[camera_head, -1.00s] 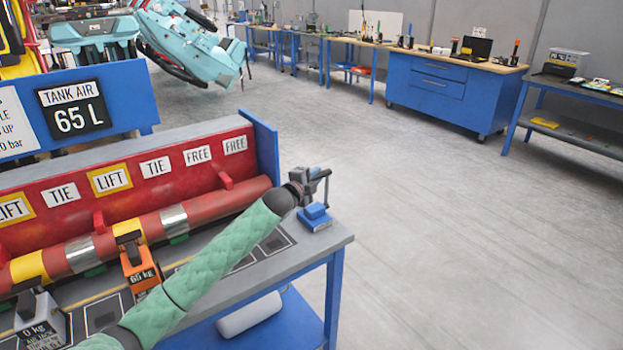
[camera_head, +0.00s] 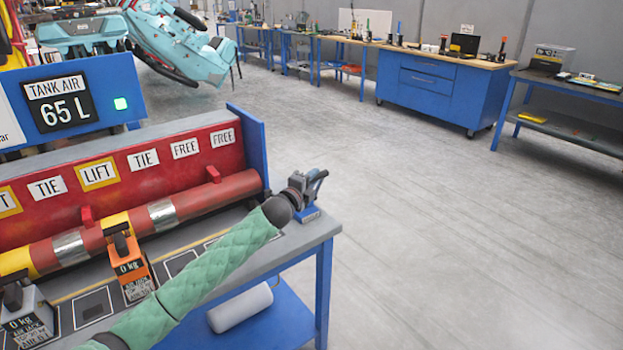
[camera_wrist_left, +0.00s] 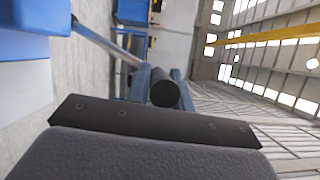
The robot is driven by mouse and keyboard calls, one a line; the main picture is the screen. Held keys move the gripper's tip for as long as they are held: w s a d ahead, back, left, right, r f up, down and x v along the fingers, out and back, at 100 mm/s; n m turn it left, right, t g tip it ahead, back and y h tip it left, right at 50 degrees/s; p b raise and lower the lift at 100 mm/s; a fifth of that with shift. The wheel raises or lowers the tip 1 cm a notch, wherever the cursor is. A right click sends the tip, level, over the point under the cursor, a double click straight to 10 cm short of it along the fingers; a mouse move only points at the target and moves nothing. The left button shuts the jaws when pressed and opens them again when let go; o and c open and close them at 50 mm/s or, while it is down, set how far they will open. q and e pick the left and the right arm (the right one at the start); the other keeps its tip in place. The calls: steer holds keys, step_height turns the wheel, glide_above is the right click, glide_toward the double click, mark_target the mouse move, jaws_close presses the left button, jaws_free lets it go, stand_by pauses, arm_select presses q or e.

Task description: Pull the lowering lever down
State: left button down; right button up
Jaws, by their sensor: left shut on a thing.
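The lever unit stands on the near right corner of the bench, with a blue base block (camera_head: 307,214). The lever (camera_head: 316,178) is a blue-grey arm tilted up to the right beside my left gripper. My left gripper (camera_head: 300,189) is at the end of the green-sleeved arm, shut on the lever; its fingers are small and partly hidden in the head view. In the left wrist view, a round black handle end (camera_wrist_left: 165,93) shows between blue-grey bars, beyond my dark gripper body. My right gripper is not in view.
A blue-legged bench (camera_head: 326,234) carries a red and yellow pipe (camera_head: 190,207). An orange jack (camera_head: 133,278) and a grey jack (camera_head: 30,320) both read 0 kg. The tank air sign (camera_head: 62,105) reads 65 L, with a green light (camera_head: 120,103). Open floor lies right.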

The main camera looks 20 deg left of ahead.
arm_select(q)
steer(key=shift+f, duration=0.15)
steer(key=c, duration=1.3)
jaws_free()
steer(key=shift+o, duration=0.2)
steer(key=shift+s+a, duration=0.15)
steer(key=shift+s, duration=0.25)
steer(key=b+v, duration=0.1)
steer(key=v, duration=0.6)
steer(key=shift+b, duration=0.4)
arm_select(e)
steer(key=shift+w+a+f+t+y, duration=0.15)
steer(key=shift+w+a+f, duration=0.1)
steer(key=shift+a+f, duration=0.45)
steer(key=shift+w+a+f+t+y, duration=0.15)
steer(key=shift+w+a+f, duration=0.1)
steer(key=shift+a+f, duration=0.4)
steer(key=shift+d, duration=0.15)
